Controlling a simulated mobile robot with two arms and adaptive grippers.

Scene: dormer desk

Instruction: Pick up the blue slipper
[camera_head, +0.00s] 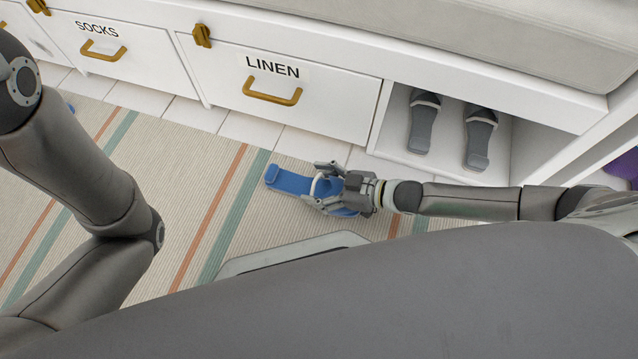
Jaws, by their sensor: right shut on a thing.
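The blue slipper (287,181) is on or just above the striped rug, in the middle of the view. My right gripper (322,188) reaches it from the right and is shut on it, around its strap end. The gripper hides part of the slipper, and whether the sole is clear of the rug cannot be told. My left arm comes in at the left, but its gripper is not in view.
A white cabinet with a SOCKS drawer (101,44) and a LINEN drawer (273,95) runs along the back. Grey slippers (422,128) stand in an open cubby (398,128). A small blue thing (71,107) lies at the far left. The striped rug (190,160) is mostly clear.

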